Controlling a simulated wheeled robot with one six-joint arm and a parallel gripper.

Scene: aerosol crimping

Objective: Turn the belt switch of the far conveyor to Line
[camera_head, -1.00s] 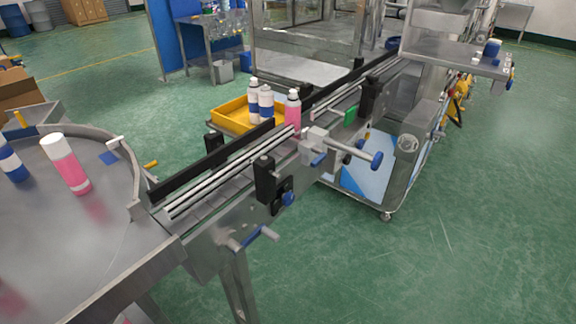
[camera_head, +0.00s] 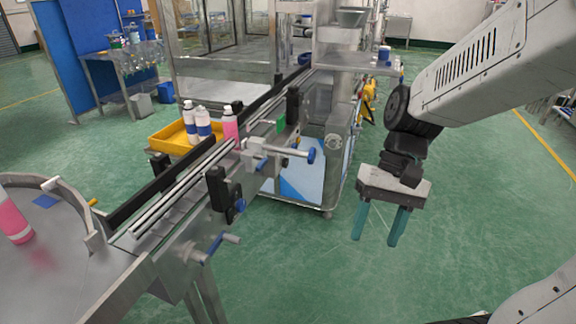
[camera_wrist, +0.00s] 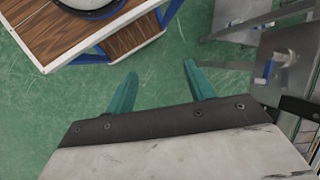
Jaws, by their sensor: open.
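A conveyor (camera_head: 172,200) with steel rails runs from the round table toward the machine at the back. A small green part (camera_head: 281,125) sits on the rail near the farther box. I cannot tell which part is the belt switch, or read any setting. My gripper (camera_head: 376,240) is open and empty, pointing down over bare floor, well right of the conveyor. Its teal fingers also show apart in the wrist view (camera_wrist: 160,69).
A blue-ended handle (camera_head: 310,155) sticks out from the conveyor's side. Several bottles stand by a yellow tray (camera_head: 170,141). The round table (camera_head: 75,250) is at the left. In the wrist view, a wood-topped cart (camera_wrist: 130,38) and metal frames (camera_wrist: 292,60) flank the fingers.

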